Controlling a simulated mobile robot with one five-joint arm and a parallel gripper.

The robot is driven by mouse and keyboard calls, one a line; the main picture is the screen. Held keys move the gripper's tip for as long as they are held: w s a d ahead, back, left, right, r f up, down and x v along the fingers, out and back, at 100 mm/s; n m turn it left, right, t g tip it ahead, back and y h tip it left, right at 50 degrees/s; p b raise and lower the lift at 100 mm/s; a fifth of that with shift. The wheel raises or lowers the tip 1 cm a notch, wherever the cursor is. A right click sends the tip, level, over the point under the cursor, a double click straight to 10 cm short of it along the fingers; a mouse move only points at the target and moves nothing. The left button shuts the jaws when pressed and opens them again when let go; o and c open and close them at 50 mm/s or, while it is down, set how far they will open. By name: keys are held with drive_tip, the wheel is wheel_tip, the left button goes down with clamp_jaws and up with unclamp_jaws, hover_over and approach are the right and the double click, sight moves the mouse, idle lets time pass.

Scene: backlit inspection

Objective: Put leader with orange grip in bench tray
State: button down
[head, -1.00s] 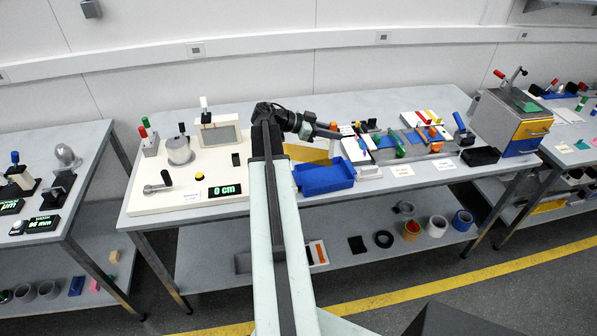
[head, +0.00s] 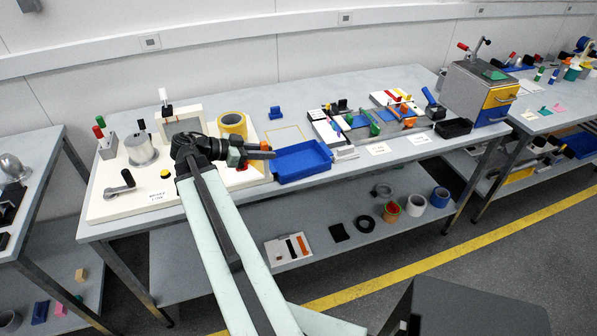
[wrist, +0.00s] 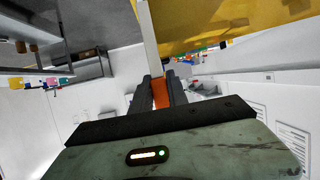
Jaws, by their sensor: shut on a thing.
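My gripper (head: 268,152) is over the right edge of the white board, beside the left end of the blue bench tray (head: 303,177). In the wrist view my gripper (wrist: 159,90) is shut on an orange grip (wrist: 160,93), the handle of the leader. A pale thin strip (wrist: 148,40) rises above the grip and seems to belong to it.
A yellow roll (head: 232,123) stands on the white board (head: 120,207) behind my gripper. A white block (head: 345,153) and coloured fixtures are right of the tray. A small blue block (head: 275,113) stands farther back. Bare bench lies behind the tray.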

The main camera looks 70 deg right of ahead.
drive_tip(key=s+d+f+b, duration=0.2)
drive_tip(key=d, duration=0.5)
drive_tip(key=s+d+f+b, duration=0.3)
drive_tip(key=d, duration=0.5)
drive_tip(key=shift+s, duration=0.35)
drive_tip(key=c, duration=1.7)
unclamp_jaws()
drive_tip(key=shift+f, duration=0.15)
drive_tip(key=o, duration=0.4)
